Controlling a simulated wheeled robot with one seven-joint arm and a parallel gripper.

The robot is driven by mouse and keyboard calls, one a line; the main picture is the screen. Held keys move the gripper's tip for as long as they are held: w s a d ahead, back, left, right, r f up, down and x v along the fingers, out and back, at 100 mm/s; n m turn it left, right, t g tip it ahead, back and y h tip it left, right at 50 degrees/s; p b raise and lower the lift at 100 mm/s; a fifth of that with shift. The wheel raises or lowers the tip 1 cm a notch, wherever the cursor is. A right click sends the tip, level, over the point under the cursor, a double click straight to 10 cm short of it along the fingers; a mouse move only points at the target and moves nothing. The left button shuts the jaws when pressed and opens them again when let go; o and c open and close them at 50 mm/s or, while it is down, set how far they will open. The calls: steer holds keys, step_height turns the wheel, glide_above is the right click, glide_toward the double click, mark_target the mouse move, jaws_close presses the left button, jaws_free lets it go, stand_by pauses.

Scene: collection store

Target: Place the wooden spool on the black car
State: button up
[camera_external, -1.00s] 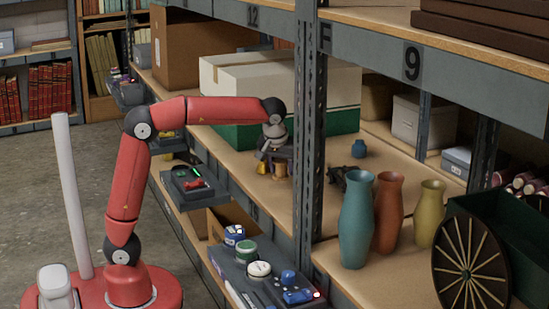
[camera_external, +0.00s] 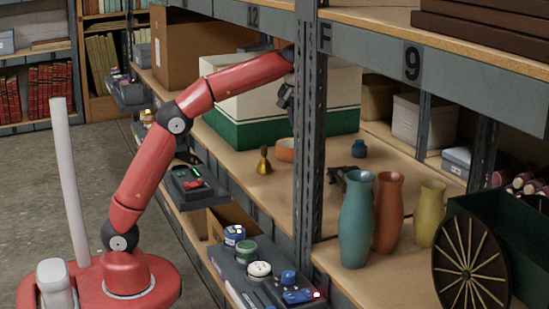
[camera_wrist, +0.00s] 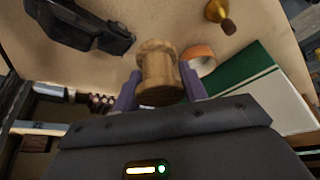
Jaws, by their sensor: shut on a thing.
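The wooden spool (camera_wrist: 158,75) is held between my gripper's fingers (camera_wrist: 158,90) in the wrist view, above the shelf board. In the external view, my gripper (camera_external: 287,97) is raised over the shelf, partly hidden by the metal post; the spool cannot be made out there. The black car (camera_wrist: 78,24) lies on the shelf board at the upper left of the wrist view, apart from the spool.
A brass bell (camera_external: 264,161) and an orange bowl (camera_external: 284,150) stand left of the post. A green-and-white box (camera_external: 235,125) is behind them. A blue jar (camera_external: 358,149) stands behind the car. Teal (camera_external: 356,225), rust (camera_external: 388,215) and yellow (camera_external: 429,215) vases stand in front.

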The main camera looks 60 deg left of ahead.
glide_above(332, 168)
steer(key=s+d, duration=0.1)
step_height(332, 168, down, 7)
steer(key=shift+s+f, duration=0.1)
step_height(332, 168, down, 4)
steer(key=shift+d+f+b, duration=0.1)
steer(key=shift+b, duration=0.35)
steer(key=shift+f, duration=0.4)
steer(key=shift+f, duration=0.1)
steer(key=o, duration=1)
steer(key=shift+c, duration=0.2)
